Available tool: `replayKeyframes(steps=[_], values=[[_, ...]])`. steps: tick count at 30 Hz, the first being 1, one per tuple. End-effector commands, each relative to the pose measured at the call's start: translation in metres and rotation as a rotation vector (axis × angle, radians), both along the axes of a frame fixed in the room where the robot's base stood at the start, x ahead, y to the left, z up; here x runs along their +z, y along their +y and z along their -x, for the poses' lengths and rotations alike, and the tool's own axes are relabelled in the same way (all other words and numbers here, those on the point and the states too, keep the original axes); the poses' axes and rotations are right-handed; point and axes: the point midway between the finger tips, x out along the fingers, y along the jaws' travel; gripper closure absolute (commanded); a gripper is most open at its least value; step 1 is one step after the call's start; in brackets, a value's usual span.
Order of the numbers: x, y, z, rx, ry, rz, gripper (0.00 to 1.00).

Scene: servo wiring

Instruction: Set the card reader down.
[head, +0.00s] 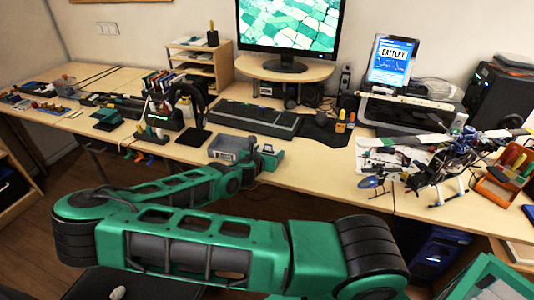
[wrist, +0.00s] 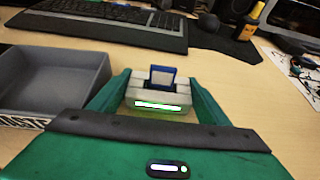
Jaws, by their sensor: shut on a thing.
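The card reader (wrist: 160,94) is a small pale grey block with a blue card (wrist: 162,76) standing up in its slot and a lit green and white strip on its near face. My gripper (wrist: 161,88) has its two green fingers shut on the reader's left and right sides. In the head view my gripper (head: 270,155) is over the front part of the desk, just right of the grey bin. The reader is low over the bare wood; I cannot tell whether its underside touches the desk.
The open grey bin (wrist: 55,82) with a lettered front stands close on my left. The black keyboard (wrist: 105,22) lies behind, and a dark mat (wrist: 222,44) lies at the back right. Bare desk (wrist: 265,110) is free to the right. A model helicopter (head: 455,165) stands farther right.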

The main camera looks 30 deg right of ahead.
Motion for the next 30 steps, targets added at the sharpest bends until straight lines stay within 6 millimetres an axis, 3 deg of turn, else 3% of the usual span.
replayKeyframes(steps=[4, 5, 7, 19, 30], values=[[-0.001, 0.000, 0.000, 0.000, 0.001, 0.001, 0.53], [-0.001, 0.000, 0.000, 0.000, 0.000, 0.001, 0.25], [-0.001, 0.000, 0.000, 0.000, 0.000, 0.001, 0.11], [0.002, 0.004, 0.002, 0.001, 0.000, 0.000, 0.11], [0.027, 0.053, 0.040, 0.004, 0.000, -0.003, 0.11]])
